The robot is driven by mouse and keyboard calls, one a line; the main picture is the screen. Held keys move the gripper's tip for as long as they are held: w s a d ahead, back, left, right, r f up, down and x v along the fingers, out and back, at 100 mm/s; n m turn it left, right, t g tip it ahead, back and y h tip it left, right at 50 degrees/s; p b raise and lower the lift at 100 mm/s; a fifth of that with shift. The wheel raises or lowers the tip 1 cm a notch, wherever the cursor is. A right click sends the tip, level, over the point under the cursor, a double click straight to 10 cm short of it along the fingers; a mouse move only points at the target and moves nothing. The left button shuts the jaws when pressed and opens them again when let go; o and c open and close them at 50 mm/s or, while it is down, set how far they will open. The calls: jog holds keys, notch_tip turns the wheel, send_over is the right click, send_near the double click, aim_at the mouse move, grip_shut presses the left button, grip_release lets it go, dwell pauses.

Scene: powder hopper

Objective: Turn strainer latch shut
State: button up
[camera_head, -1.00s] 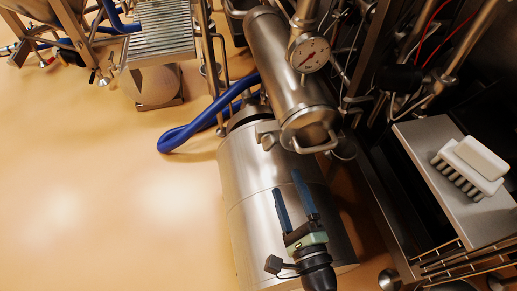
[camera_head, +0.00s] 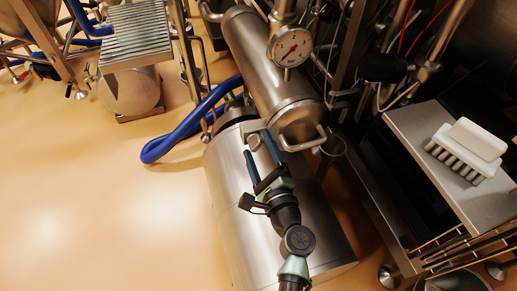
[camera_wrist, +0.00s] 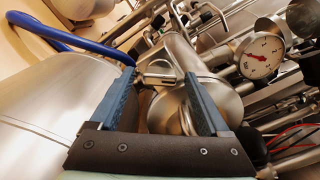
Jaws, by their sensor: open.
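The strainer is a shiny steel cylinder (camera_head: 272,65) slanting down to a round end cap (camera_head: 300,122). A bent metal bar (camera_head: 312,143), which looks like the latch handle, crosses the cap. A small metal fitting (camera_head: 253,141) sits left of the cap. My gripper (camera_head: 257,143) is open, its blue fingers by this fitting and left of the cap. In the wrist view the strainer body (camera_wrist: 180,55) lies beyond the open fingers. A metal bar (camera_wrist: 163,80) shows between the fingertips of my gripper (camera_wrist: 160,73), with no clear contact. The right finger hides part of the cap.
A large steel drum (camera_head: 230,190) lies under my gripper. A pressure gauge (camera_head: 291,47) stands above the strainer. A blue hose (camera_head: 190,128) curves at the left. A white brush (camera_head: 468,150) lies on a steel shelf (camera_head: 415,130) at the right.

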jog(key=shift+w, duration=0.15)
jog(key=shift+c, duration=0.2)
grip_shut()
jog(key=shift+f+n+b, duration=0.1)
jog(key=shift+n+b, duration=0.3)
jog(key=shift+b, duration=0.05)
jog(key=n+b, duration=0.2)
jog(key=shift+f+n, duration=0.1)
jog(key=shift+n, duration=0.3)
jog(key=shift+n+b, duration=1.35)
jog(key=shift+n, duration=0.45)
